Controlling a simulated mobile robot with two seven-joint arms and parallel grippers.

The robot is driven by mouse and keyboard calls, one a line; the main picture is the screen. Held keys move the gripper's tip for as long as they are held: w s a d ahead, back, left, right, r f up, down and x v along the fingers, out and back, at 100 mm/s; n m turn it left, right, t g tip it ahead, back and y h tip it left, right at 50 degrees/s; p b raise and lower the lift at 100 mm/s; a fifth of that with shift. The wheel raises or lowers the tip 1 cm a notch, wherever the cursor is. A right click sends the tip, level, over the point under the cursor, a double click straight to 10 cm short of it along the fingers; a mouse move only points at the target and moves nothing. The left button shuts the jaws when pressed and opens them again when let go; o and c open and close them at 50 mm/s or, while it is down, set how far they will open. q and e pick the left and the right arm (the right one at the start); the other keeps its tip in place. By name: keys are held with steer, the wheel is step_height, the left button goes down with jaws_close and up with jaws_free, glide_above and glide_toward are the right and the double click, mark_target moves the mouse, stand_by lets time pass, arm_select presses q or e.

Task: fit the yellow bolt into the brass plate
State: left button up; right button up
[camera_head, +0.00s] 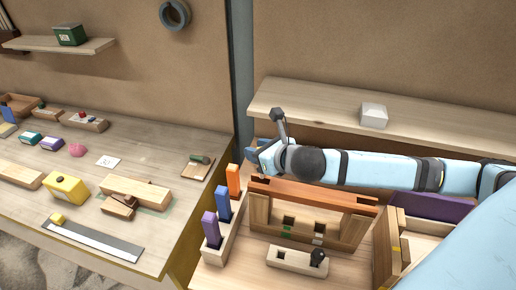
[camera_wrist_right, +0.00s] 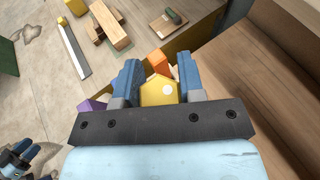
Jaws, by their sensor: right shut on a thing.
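My right gripper (camera_wrist_right: 160,80) is shut on the yellow bolt (camera_wrist_right: 158,92), whose many-sided yellow face shows between the two blue fingers in the right wrist view. In the head view the right gripper (camera_head: 264,156) is above and behind the wooden stand, and the bolt is hidden there. I cannot make out a brass plate for certain in either view. A blue and dark piece at the lower left of the right wrist view looks like my left gripper (camera_wrist_right: 18,160); its jaws cannot be read.
A wooden stand with an orange-brown top bar (camera_head: 312,195) is below the right arm. In front is a pale block with square holes (camera_head: 290,261) and a dark knob. A rack (camera_head: 222,242) holds purple, blue and orange pieces. The left bench (camera_head: 165,150) carries several small items.

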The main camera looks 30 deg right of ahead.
steer(key=shift+r+p, duration=0.1)
steer(key=shift+p, duration=0.3)
stand_by(0.3)
steer(key=shift+f+b, duration=0.45)
steer(key=shift+f, duration=0.5)
steer(key=shift+f+b, duration=0.55)
steer(key=shift+f, duration=0.45)
steer(key=shift+f+b, duration=0.9)
steer(key=shift+f, duration=1)
steer(key=o, duration=1.1)
steer(key=b+v, duration=0.1)
steer(key=v, duration=1.3)
